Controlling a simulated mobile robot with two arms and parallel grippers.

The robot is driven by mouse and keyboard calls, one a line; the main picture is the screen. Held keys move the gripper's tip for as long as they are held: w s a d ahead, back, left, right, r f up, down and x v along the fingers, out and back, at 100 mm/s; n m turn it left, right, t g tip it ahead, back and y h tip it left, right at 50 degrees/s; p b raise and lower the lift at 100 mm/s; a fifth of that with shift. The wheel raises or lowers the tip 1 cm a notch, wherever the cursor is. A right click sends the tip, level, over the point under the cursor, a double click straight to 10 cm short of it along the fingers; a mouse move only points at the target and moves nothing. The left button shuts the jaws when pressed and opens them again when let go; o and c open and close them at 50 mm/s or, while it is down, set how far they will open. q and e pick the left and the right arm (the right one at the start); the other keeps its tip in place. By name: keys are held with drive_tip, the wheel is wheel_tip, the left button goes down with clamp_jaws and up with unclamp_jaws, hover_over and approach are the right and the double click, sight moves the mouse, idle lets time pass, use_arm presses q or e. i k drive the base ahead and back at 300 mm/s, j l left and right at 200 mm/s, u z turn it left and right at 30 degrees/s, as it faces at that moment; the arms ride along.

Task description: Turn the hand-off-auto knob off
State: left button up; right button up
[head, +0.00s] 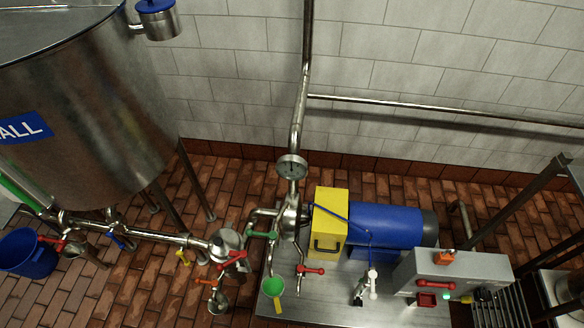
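A grey control box (475,268) stands on the metal skid at the lower right. Its sloped face carries a red bar-shaped handle (436,284), a dark red square part (426,300) and small green, yellow and blue parts along the lower edge. An orange part (444,257) sits on its top. These are too small for me to tell which one is the hand-off-auto knob or where it points. Neither of my grippers shows in the head view.
Left of the box stand a blue motor (385,224) and a yellow guard (329,220). A white-handled valve (373,284) rises from the skid (325,303). A large steel tank (90,110) fills the left. A dark frame (520,203) rises at the right.

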sight(482, 294)
drive_tip(key=z, duration=1.7)
drive_tip(key=l+u, duration=0.15)
drive_tip(key=u, duration=0.45)
drive_tip(key=l+u, duration=0.4)
drive_tip(key=l, duration=0.35)
drive_tip(key=l+u, duration=0.4)
drive_tip(key=l, duration=0.4)
